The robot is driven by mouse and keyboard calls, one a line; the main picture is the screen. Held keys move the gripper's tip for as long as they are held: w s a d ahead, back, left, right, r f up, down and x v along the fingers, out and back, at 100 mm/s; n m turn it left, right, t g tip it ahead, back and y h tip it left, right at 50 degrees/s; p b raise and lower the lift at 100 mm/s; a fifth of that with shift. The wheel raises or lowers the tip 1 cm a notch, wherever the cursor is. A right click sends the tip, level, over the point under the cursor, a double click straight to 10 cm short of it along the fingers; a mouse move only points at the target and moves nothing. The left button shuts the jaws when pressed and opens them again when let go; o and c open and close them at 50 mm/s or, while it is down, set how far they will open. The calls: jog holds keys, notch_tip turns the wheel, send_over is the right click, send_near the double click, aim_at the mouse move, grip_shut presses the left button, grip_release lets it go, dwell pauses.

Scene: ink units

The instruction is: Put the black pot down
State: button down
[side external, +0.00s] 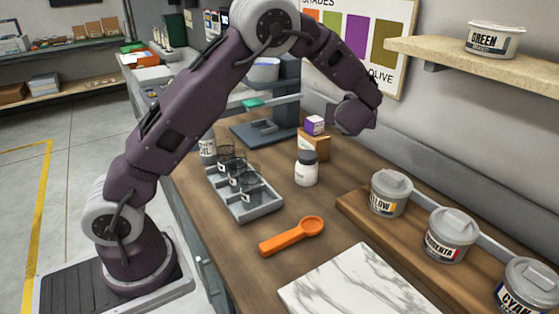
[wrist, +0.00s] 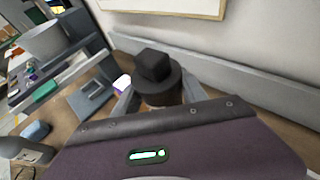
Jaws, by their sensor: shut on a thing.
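In the wrist view the black pot (wrist: 154,72), with a wide round rim and a raised top, sits between the two grey fingers of my gripper (wrist: 157,95). My gripper is shut on it. The lower part of the pot is hidden behind my wrist housing. In the side external view my wrist hides the fingers and the black pot, at the back of the bench near the wall. I cannot tell whether the pot's base touches anything.
In front are a white bottle (side external: 306,168), a grey tray (side external: 247,205) of dark glass jars, an orange scoop (side external: 292,236) and a marble slab (side external: 355,285). Lidded tubs stand on a wooden board (side external: 415,232) at right.

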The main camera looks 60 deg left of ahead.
jog(key=s+a+n+g+y, duration=0.3)
jog(key=s+a+n+g, duration=0.2)
jog(key=s+a, duration=1.1)
jog(key=f, duration=0.5)
jog(key=w+a+f, duration=0.1)
jog(key=f, duration=0.3)
jog(key=w+a+f, duration=0.1)
jog(key=f, duration=0.4)
jog(key=shift+f, duration=0.3)
jog(key=shift+w+d+f, duration=0.1)
jog(key=shift+f, duration=0.3)
jog(key=shift+f, duration=0.1)
jog(key=c, duration=0.6)
grip_release()
